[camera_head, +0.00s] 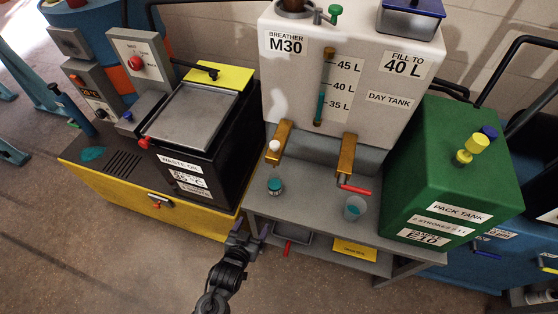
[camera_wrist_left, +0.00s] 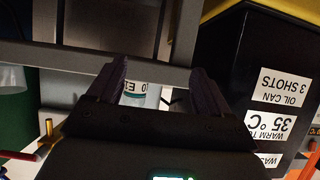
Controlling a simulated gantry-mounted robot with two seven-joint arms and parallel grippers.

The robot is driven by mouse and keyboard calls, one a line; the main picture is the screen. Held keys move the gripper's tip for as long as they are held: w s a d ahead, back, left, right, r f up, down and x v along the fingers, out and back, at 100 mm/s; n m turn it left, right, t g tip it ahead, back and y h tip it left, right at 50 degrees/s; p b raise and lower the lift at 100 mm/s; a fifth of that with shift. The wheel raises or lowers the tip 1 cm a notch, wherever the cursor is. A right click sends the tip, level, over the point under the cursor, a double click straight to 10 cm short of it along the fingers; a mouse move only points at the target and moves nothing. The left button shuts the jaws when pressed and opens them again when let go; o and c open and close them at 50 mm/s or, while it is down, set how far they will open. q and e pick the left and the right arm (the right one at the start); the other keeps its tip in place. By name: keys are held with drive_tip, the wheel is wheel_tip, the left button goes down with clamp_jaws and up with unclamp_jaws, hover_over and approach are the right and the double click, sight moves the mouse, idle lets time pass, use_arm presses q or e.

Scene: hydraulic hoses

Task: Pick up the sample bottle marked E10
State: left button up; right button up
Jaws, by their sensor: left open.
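A small bottle with teal contents (camera_head: 275,187) stands on the grey stand under the left brass tap in the head view. In the left wrist view a pale bottle (camera_wrist_left: 145,94) shows between my fingers, with an upside-down label that seems to read E10. Its lower part in the picture is hidden by my gripper body. I cannot tell for sure that both views show the same bottle. My left gripper (camera_head: 248,234) is open at the stand's front left corner, below and left of the bottle. It also shows in the left wrist view (camera_wrist_left: 163,82). My right gripper is not in view.
The grey stand (camera_head: 318,213) also holds a clear cup (camera_head: 354,208). The white day tank (camera_head: 350,75) and its taps overhang it. A black waste oil box (camera_head: 195,178) is left, and the green pack tank (camera_head: 450,165), with an E10 label, is right.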

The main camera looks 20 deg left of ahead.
use_arm(q)
drive_tip(key=p, duration=0.6)
approach(272, 189)
drive_tip(key=w+f, duration=0.1)
drive_tip(key=f, duration=0.1)
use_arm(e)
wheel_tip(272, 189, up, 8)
use_arm(q)
drive_tip(key=shift+t, duration=0.4)
drive_tip(key=x, duration=0.3)
drive_tip(key=b+x, duration=0.1)
drive_tip(key=shift+w+a+r, duration=0.25)
drive_tip(key=shift+w+a, duration=0.05)
drive_tip(key=shift+w, duration=0.2)
drive_tip(key=shift+w+f, duration=0.1)
drive_tip(key=shift+w, duration=0.4)
drive_tip(key=shift+w+f+b, duration=0.35)
drive_tip(key=shift+b, duration=0.25)
drive_tip(key=b+x, duration=0.1)
drive_tip(key=x, duration=0.2)
drive_tip(key=shift+w+d+b, duration=0.15)
drive_tip(key=shift+d+b, duration=0.1)
drive_tip(key=shift+b, duration=0.1)
drive_tip(key=shift+w+f, duration=0.15)
drive_tip(key=shift+w, duration=0.3)
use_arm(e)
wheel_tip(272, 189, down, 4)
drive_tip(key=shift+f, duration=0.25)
